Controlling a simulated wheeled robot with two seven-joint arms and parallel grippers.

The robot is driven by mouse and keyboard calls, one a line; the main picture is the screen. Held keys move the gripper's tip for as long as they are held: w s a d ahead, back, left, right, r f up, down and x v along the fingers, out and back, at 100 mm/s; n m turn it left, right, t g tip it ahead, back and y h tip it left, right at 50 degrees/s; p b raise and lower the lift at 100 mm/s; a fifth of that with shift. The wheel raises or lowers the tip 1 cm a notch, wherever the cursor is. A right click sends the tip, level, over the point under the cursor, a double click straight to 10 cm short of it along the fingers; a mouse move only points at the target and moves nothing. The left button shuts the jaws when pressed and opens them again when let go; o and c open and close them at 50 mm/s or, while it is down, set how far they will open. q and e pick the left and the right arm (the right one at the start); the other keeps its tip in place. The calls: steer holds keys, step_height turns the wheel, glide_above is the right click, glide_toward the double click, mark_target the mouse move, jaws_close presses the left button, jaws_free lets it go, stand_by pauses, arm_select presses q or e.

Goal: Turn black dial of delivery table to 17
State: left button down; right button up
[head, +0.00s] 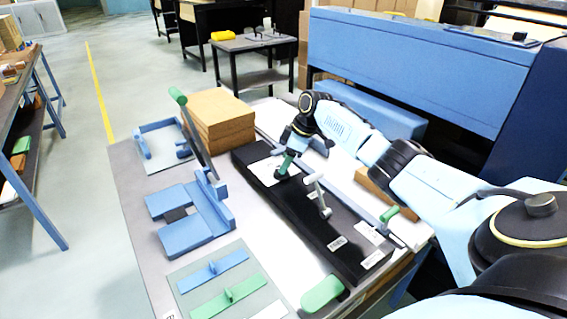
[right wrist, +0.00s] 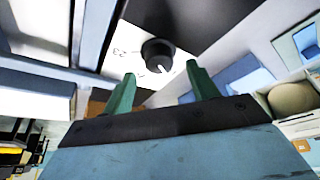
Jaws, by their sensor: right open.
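The black dial (right wrist: 157,52) sits on a white plate (right wrist: 120,60) in the right wrist view. A white pointer mark shows on its lower edge in that view. The number 23 is readable left of the dial; other markings are too small or cut off, and I cannot read 17. My right gripper (right wrist: 164,88) is open, its two green fingers apart on either side below the dial, with nothing between them. In the head view my right gripper (head: 285,166) is over the far end of the black panel (head: 330,225), hiding the dial there.
A grey lever (head: 318,195) stands on the panel near my right gripper. A green handle (head: 322,293) is at the front. A blue machine (head: 410,65) stands behind.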

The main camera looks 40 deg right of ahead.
arm_select(q)
steer(key=d, duration=0.1)
steer(key=d+r+p, duration=0.1)
steer(key=d, duration=0.1)
steer(key=shift+d+r+h, duration=0.1)
steer(key=shift+r+h, duration=0.2)
steer(key=shift+r, duration=0.05)
arm_select(e)
steer(key=v, duration=1)
steer(key=shift+r, duration=0.25)
arm_select(q)
steer(key=shift+s+a, duration=0.15)
steer(key=shift+a, duration=0.15)
arm_select(e)
steer(key=shift+s, duration=0.1)
